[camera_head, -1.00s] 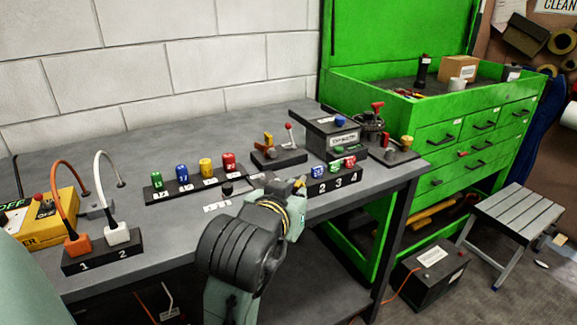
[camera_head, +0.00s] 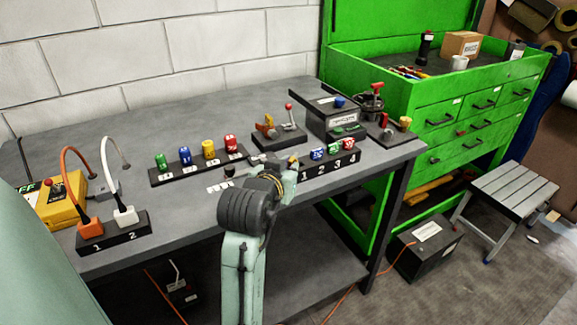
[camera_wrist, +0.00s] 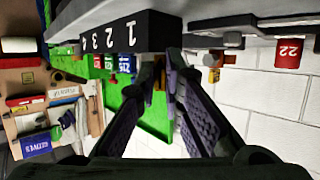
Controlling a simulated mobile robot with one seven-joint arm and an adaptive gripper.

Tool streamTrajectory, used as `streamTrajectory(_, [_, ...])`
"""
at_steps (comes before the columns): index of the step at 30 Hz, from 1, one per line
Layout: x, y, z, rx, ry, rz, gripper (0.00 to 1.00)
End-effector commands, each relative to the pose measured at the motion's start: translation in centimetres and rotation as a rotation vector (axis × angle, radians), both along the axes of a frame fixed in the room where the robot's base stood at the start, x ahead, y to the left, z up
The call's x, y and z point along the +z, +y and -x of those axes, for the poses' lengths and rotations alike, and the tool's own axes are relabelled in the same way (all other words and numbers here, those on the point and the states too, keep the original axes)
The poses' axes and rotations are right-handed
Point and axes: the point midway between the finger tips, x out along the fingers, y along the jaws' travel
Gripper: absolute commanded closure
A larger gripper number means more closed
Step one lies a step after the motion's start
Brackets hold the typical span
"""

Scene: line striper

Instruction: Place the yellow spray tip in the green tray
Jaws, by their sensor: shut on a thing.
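The yellow spray tip (camera_head: 293,160) shows at my gripper, at the left end of the black block marked 1 to 4 (camera_head: 333,168). My gripper (camera_wrist: 168,62) is shut on it; in the wrist view the fingers lie close together beside the number 1 and mostly hide the tip. I cannot tell whether the tip is clear of the block. Blue, green and red tips (camera_head: 334,148) stand in the other places. The open green top tray of the tool chest (camera_head: 385,55) is behind, to the right. It holds a box, a cup and tools.
A rack with green, blue, yellow and red containers (camera_head: 198,165) stands left of my gripper. A dark box on a stand (camera_head: 336,115) and a red-handled device (camera_head: 372,100) stand between the block and the chest. A stool (camera_head: 500,190) is at the right.

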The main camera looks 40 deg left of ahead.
Motion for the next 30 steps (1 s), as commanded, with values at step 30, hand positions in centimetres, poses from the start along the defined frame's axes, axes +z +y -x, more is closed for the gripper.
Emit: streamTrajectory(30, [0.4, -0.4, 1.3, 0.002, -0.003, -0.002, 0.72])
